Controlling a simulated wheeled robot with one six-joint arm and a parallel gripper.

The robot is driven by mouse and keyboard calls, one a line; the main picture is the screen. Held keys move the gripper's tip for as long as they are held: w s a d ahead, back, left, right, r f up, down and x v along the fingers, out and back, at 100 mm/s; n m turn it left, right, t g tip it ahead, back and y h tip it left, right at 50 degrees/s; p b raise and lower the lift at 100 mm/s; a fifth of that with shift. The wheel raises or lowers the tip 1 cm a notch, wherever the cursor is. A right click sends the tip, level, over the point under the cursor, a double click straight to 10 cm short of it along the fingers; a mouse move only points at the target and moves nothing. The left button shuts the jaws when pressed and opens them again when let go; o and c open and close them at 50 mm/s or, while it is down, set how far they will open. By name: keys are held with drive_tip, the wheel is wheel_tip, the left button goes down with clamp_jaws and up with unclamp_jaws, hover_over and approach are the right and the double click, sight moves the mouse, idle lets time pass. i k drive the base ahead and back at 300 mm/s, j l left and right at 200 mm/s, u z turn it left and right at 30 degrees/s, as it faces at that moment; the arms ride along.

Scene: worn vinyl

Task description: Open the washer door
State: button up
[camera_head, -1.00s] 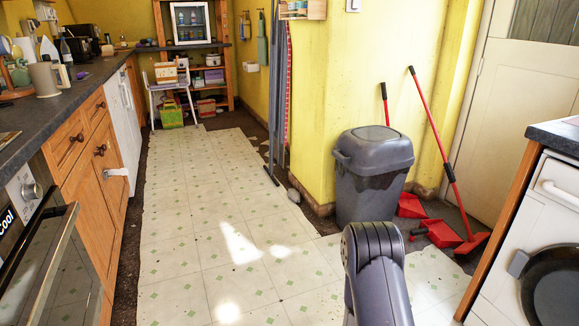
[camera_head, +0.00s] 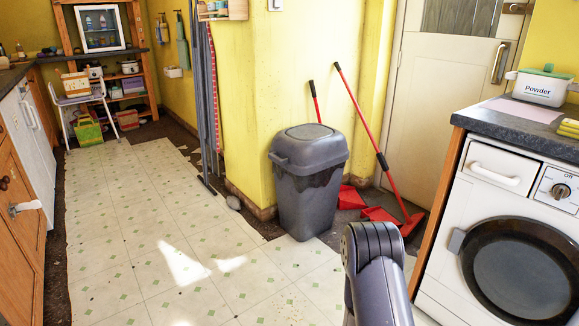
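The white washer (camera_head: 482,217) stands at the right under a dark counter. Its round dark door (camera_head: 520,272) looks shut, with a grey handle (camera_head: 456,241) on the door's left edge. A drawer (camera_head: 497,168) and a dial (camera_head: 560,191) sit above the door. My grey arm link rises at the bottom middle, left of the washer and apart from it. My gripper is not in view.
A grey bin (camera_head: 308,180) stands by the yellow wall, with red brooms and dustpans (camera_head: 378,214) beside it. A powder box (camera_head: 542,86) is on the counter (camera_head: 500,122). The tiled floor (camera_head: 150,230) at left and centre is clear.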

sight(523, 270)
drive_tip(key=z, duration=1.7)
